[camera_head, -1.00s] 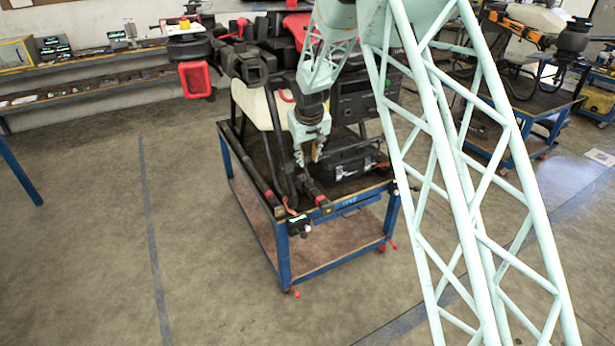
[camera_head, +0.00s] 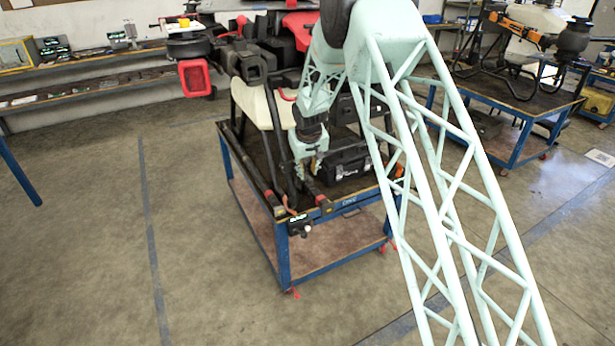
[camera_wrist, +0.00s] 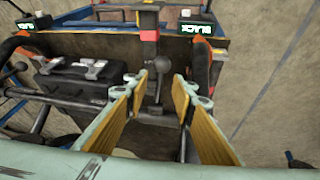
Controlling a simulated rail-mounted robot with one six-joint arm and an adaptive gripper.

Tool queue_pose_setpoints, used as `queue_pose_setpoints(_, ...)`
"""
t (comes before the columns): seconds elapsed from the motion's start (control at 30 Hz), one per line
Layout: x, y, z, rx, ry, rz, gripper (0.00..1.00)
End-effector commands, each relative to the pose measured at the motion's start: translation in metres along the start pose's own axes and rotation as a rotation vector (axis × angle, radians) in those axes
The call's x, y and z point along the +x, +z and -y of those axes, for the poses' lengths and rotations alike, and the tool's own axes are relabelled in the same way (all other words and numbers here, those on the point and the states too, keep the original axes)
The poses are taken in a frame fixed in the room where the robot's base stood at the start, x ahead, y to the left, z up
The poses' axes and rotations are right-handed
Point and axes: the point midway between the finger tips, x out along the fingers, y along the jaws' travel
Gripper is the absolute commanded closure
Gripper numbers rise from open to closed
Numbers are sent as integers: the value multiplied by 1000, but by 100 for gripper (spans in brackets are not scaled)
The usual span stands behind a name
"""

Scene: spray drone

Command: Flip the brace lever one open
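A dark lever with a round ball knob (camera_wrist: 162,65) stands near the middle of the wrist view, its thin stem running down to the frame. It appears to be the brace lever. My gripper (camera_wrist: 160,88) is open, with one wood-coloured finger pad on each side of the stem in the picture. I see no contact, and the depth between pads and lever is hard to judge. In the head view my gripper (camera_head: 306,172) points down at the front of the blue cart (camera_head: 284,255). The lever is too small to make out there.
A black case (camera_wrist: 80,78) lies left of the lever in the wrist view. A red and black clamp (camera_wrist: 148,37) stands just beyond it. Black tubes and the large drone (camera_head: 265,60) crowd the cart top. The floor left of the cart is clear.

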Motion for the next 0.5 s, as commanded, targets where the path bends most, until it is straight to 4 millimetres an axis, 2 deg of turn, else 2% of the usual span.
queue_pose_setpoints(0.2, 22, 0, 0, 0, 0, 0, 76)
queue_pose_setpoints(0.5, 34, 0, 0, 0, 0, -1, 76)
